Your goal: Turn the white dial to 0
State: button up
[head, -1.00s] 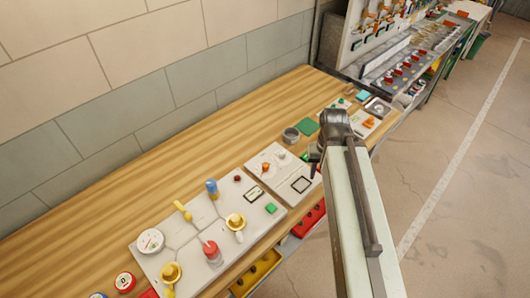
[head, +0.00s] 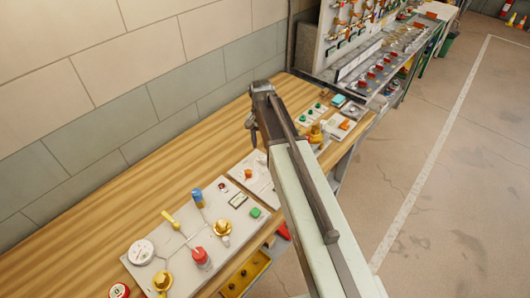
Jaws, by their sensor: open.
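My gripper (head: 253,136) hangs from the end of my arm, over the back edge of a small white panel on the wooden bench. It is open, small and dark in this view, with nothing seen between its jaws. The small white panel (head: 242,181) carries an orange knob (head: 248,174) on its left part. My arm covers the panel's right part, where a pale knob showed earlier, so I cannot make out the white dial there now. A round white-faced gauge (head: 140,252) sits at the left of the larger panel.
The larger panel (head: 178,225) holds yellow valves (head: 222,228), a red knob (head: 202,258) and a blue handle (head: 198,196). More small panels with green buttons (head: 311,112) stand beyond my arm. The bench (head: 150,185) is bare along the wall.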

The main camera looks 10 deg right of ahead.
aim_at(263, 158)
notch_tip(263, 158, down, 8)
jog(key=b, duration=0.8)
jog(key=shift+d, duration=0.1)
jog(key=shift+r, duration=0.1)
grip_shut()
jog(key=shift+d, duration=0.1)
